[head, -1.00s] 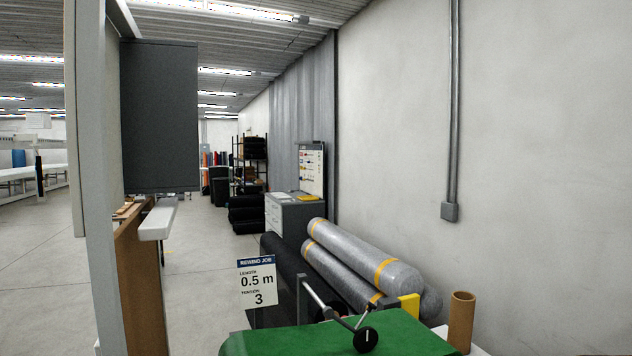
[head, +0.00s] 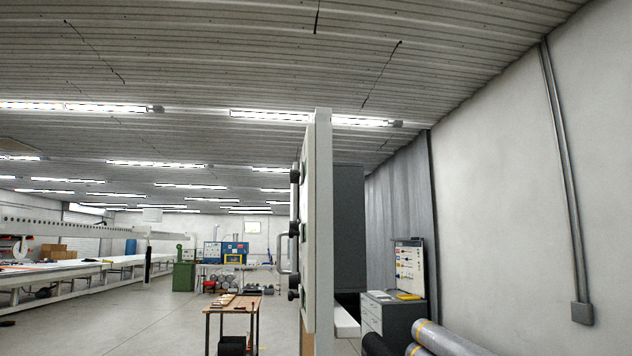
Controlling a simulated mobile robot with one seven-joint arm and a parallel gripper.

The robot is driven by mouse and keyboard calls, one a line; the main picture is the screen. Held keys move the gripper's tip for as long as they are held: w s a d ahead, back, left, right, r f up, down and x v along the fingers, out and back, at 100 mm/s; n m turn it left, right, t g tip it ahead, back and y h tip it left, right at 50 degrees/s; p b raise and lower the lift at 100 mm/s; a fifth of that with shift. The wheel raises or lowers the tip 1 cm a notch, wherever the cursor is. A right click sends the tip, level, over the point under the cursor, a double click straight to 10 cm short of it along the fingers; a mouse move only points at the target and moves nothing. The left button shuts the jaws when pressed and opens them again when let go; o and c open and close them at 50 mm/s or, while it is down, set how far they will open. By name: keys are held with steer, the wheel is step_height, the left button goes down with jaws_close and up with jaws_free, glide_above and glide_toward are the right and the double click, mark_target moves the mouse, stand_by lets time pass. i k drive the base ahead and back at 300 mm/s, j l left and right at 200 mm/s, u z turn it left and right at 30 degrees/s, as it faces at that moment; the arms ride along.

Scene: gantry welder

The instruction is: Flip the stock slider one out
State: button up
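I cannot make out a stock slider in the head view. A tall pale cabinet or panel (head: 320,230) stands edge-on near the middle. Several dark knobs or handles (head: 293,229) stick out from its left face, which I see only at a steep angle, so markings there are hidden. A dark grey box (head: 349,215) is on its right side. My gripper is not in view.
A small wooden table (head: 236,301) stands left of the panel on open floor. A long white gantry machine (head: 75,278) runs along the far left. Wrapped rolls (head: 445,340) and a drawer cabinet (head: 393,314) are at right by the wall.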

mark_target(294, 174)
steer(key=j+u, duration=0.2)
steer(key=j, duration=0.35)
steer(key=i+j+z, duration=0.15)
steer(key=j, duration=0.3)
steer(key=i+j+z, duration=0.15)
steer(key=j, duration=0.3)
steer(key=i+j+z, duration=0.2)
steer(key=j, duration=0.3)
steer(key=j+z, duration=0.15)
steer(key=j, duration=0.35)
steer(key=i, duration=0.05)
